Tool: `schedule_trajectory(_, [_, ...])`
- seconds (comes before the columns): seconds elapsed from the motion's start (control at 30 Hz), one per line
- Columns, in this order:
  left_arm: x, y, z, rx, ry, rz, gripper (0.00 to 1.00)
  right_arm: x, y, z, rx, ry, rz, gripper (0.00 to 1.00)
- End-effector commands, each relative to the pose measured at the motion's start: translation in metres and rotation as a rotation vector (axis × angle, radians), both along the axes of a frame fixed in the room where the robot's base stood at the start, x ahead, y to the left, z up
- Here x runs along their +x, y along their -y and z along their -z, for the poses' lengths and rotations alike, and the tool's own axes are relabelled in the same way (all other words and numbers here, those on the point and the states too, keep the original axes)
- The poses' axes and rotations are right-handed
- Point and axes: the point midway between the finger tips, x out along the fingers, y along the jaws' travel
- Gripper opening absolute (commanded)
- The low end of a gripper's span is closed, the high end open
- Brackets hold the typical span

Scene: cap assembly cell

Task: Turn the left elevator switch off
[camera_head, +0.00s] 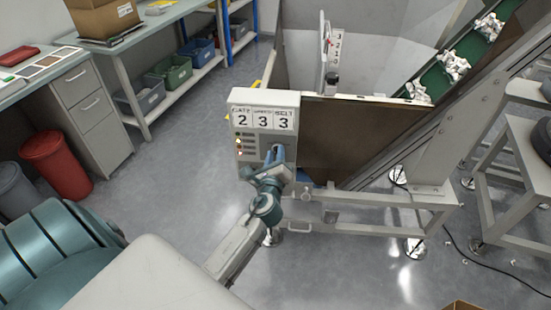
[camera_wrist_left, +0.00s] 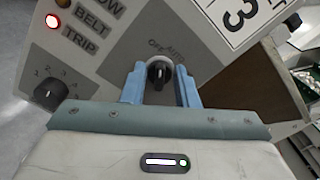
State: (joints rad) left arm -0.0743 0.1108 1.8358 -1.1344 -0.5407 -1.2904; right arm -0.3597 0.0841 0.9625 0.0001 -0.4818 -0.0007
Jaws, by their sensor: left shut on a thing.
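The control panel (camera_head: 265,97) is a pale box at the near corner of the elevator hopper, with the digits 2, 3, 3 on its face. My left gripper (camera_head: 277,155) is at the panel's lower right part and hides the switch in the head view. In the left wrist view a black rotary switch (camera_wrist_left: 159,74) sits between the two blue fingers of my left gripper (camera_wrist_left: 160,86), which is shut on it. Small lettering, partly readable as "AUTO", is above the switch. Which way its pointer faces is unclear. My right gripper is not in view.
A second black knob (camera_wrist_left: 50,94) with a number scale and a lit red lamp (camera_wrist_left: 52,21) beside "TRIP" are left of the switch. The dark hopper wall (camera_head: 335,135) and steel frame (camera_head: 380,200) are to the right. Open floor (camera_head: 170,190) lies left.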

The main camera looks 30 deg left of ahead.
Motion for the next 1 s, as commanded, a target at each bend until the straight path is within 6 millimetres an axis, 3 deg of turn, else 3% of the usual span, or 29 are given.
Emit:
schedule_trajectory(0.3, [-0.001,0.0,0.002,-0.11,0.056,0.0,0.04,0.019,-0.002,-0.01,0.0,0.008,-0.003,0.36])
schedule_trajectory(0.83, [-0.001,0.0,0.002,-0.133,0.066,0.0,0.04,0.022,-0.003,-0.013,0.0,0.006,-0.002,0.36])
schedule_trajectory(0.87, [-0.001,0.0,0.002,-0.133,0.066,0.0,0.31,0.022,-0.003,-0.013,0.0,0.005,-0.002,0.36])
schedule_trajectory(0.93, [-0.001,0.0,0.002,-0.132,0.067,0.0,0.45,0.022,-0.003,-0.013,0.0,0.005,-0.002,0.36])
schedule_trajectory(1.0, [-0.001,0.0,0.001,-0.131,0.067,0.0,0.48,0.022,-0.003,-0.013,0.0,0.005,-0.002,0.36])
